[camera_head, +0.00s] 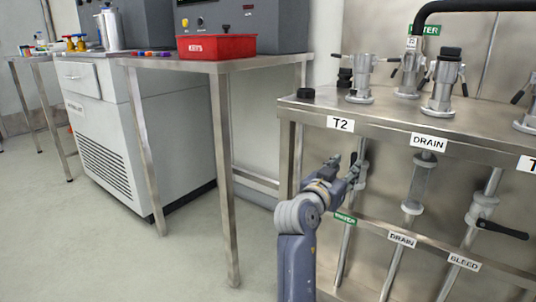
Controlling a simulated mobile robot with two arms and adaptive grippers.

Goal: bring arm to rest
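My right gripper (346,161) is in the lower middle of the head view, on a grey-blue arm that rises from the bottom edge. Its dark fingers point up and away and stand apart, with nothing seen between them. It is in front of the steel valve stand (308,142), below its top edge and near the T2 label (340,124). I cannot tell whether it touches the stand or the pipes behind it. My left gripper is not in view.
Valve couplings (442,82) and a black cap (306,93) stand on the valve stand. A black lever (500,229) sticks out lower right. A steel table (150,62) carries a red KEYS box (217,46). The floor (80,240) at left is clear.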

